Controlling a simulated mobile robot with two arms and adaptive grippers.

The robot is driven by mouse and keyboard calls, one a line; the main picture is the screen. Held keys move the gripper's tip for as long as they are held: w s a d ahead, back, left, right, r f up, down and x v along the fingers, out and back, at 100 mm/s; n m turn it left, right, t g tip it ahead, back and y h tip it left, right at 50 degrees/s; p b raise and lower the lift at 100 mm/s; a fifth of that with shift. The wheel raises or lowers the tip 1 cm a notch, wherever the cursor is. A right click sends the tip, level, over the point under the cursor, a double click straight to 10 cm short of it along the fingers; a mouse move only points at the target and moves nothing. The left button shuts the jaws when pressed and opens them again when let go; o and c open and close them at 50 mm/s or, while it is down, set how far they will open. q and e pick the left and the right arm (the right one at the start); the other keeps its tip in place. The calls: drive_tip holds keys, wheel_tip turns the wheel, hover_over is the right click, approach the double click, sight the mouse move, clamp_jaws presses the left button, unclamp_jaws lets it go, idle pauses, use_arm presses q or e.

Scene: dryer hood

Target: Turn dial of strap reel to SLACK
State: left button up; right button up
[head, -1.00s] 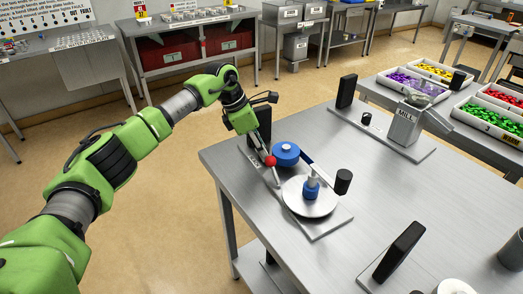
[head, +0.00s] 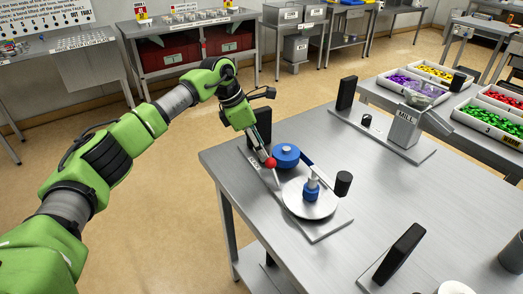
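A metal plate (head: 322,231) at the near left of the steel table (head: 385,190) carries a blue round part (head: 286,153) and a pale disc (head: 300,207) with a blue hub (head: 311,189). A lever with a red ball knob (head: 271,163) stands at its left side. I cannot tell for sure which part is the strap reel's dial, and the small lettering on the plate is unreadable. My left gripper (head: 265,154) points down with its fingertips right at the red knob. Whether its fingers touch or grip the knob is too small to tell. My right gripper is out of view.
Dark upright panels stand behind this device (head: 261,126) and at the table's front (head: 399,254). A black cylinder (head: 343,183) is right of the disc. A mill (head: 407,127) stands farther back. The middle of the table is clear.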

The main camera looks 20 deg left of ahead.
use_arm(q)
drive_tip(key=v, duration=1)
drive_tip(key=shift+f, duration=0.1)
